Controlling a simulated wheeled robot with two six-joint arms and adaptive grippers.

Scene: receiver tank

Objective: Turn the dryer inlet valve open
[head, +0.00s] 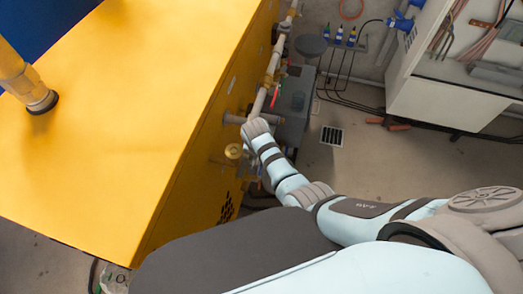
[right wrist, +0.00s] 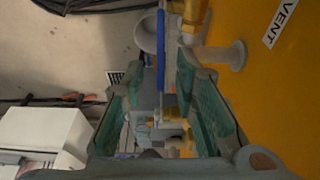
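In the right wrist view a long blue lever handle (right wrist: 161,50) runs down the picture between the two teal fingers of my right gripper (right wrist: 160,68). The gripper is open, with visible room on both sides of the handle; I cannot tell whether either finger touches it. Brass and grey fittings (right wrist: 172,135) show farther down between the fingers. No label here names the dryer inlet valve. In the head view my right arm reaches to the pipework beside the yellow cabinet (head: 130,120), and its fingers cannot be made out. My left gripper is out of view.
A pale vertical pipe (head: 272,66) with a red lever (head: 276,95) runs close along the cabinet's side. A VENT label (right wrist: 281,22) is on the yellow surface. A white cabinet (head: 445,90) stands at the right, with open floor (head: 345,165) between.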

